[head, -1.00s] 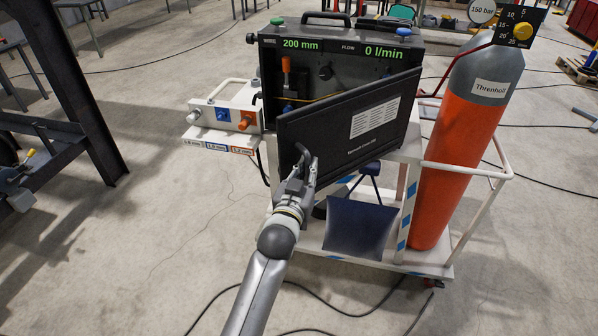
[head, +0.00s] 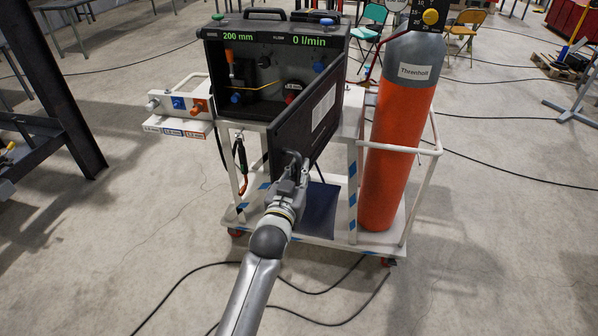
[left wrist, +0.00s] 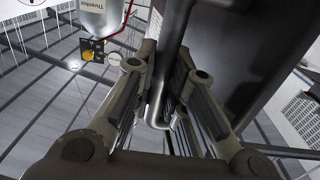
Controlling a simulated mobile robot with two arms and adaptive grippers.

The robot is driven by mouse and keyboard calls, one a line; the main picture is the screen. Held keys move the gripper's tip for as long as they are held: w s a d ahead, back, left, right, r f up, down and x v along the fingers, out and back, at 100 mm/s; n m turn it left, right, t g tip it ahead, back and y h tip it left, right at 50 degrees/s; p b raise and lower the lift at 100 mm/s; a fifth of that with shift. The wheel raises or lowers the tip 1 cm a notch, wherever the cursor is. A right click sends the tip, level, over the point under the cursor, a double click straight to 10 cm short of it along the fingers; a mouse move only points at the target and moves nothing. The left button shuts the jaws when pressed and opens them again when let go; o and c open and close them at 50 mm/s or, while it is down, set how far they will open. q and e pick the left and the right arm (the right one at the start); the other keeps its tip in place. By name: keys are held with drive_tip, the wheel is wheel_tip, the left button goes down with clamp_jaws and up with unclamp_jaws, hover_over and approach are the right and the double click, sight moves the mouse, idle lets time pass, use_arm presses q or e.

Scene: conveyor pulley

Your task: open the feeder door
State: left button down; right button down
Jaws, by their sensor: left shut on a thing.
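The feeder (head: 272,35) is a dark box on a white cart, with green readouts of 200 mm and 0 l/min. Its dark door (head: 308,120) stands swung out toward me, hinged on the right, with a white label on its outer face. The feeder's inside shows an orange part, a yellow line and a blue knob. My left gripper (head: 292,165) is at the door's free edge, low down, shut on the door handle. In the left wrist view the handle, a dark bent bar (left wrist: 160,95), runs between the fingers. My right gripper is not in view.
A tall orange gas cylinder (head: 398,145) with a grey top stands on the cart (head: 330,238) to the right, behind a white rail. A side panel with connectors (head: 185,105) juts out left. Cables (head: 335,290) lie on the floor. A dark steel post (head: 60,90) stands at left.

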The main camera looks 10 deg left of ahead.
use_arm(q)
drive_tip(key=shift+d+r, duration=0.15)
drive_tip(key=shift+d, duration=0.2)
drive_tip(key=shift+a, duration=0.1)
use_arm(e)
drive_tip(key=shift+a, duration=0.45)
use_arm(q)
drive_tip(key=c, duration=1.8)
unclamp_jaws()
drive_tip(key=o, duration=0.3)
drive_tip(key=shift+o, duration=0.2)
drive_tip(key=s, duration=1.2)
drive_tip(key=shift+a, duration=0.2)
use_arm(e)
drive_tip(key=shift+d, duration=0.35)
use_arm(q)
drive_tip(key=shift+f, duration=0.2)
